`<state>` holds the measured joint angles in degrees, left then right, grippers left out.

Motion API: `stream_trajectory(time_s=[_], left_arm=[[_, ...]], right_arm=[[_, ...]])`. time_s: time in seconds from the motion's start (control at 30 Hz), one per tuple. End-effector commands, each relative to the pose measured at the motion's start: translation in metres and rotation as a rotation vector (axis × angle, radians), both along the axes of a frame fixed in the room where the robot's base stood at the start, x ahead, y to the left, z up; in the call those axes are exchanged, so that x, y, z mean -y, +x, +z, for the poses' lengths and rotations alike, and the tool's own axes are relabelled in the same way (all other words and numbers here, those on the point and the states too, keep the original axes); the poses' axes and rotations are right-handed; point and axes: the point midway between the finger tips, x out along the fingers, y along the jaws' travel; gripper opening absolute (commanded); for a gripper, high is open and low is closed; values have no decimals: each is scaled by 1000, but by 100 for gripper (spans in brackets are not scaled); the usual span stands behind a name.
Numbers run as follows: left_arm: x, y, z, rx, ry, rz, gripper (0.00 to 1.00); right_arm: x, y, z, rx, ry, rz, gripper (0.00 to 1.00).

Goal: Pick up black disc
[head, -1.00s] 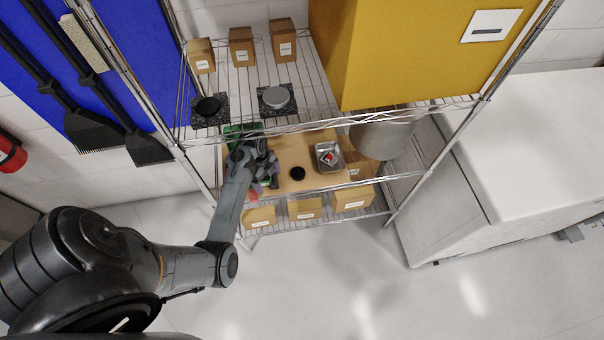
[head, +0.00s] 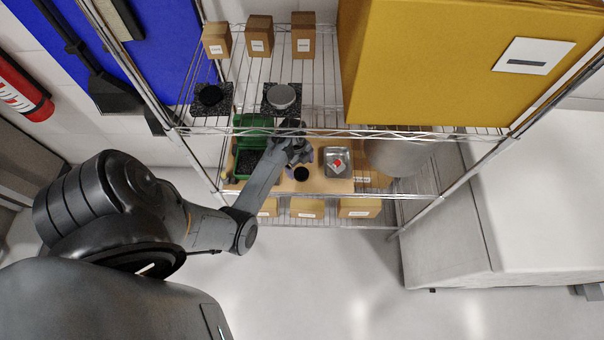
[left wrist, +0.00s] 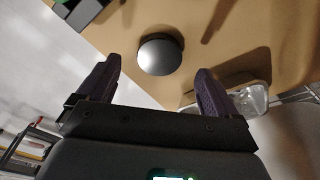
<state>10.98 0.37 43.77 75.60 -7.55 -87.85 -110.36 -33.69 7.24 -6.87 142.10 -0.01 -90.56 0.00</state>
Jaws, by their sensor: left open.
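A black disc (head: 301,174) lies on the tan board (head: 325,186) on the middle shelf level. In the left wrist view the disc (left wrist: 160,55) is round and dark with a shiny top, ahead of and between the two purple-padded fingers. My left gripper (head: 298,157) is open and empty, close to the disc on its far side in the head view. The fingers are not around the disc; the height gap cannot be told. Another black disc (head: 208,96) sits on a dark speckled plate on the upper shelf. My right gripper is not in view.
A green bin (head: 252,123) with dark contents stands left of my gripper. A metal tray (head: 338,162) with a red item is at the right. A grey disc (head: 281,95) and small boxes stand above.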

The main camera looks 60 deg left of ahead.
Motion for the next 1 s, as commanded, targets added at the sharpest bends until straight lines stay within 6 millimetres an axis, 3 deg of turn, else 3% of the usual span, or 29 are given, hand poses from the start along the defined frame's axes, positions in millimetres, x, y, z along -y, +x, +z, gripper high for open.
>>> stream_trajectory(time_s=[0.2, 0.57, 0.9, 1.0], left_arm=[[4, 0, -27, -1, -1, 1, 93], [5, 0, -33, 0, 0, 0, 92], [5, 0, -33, 0, 0, 1, 40], [5, 0, -32, 1, 0, 1, 30]], right_arm=[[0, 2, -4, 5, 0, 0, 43], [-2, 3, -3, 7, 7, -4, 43], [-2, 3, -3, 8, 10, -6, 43], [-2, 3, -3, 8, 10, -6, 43]])
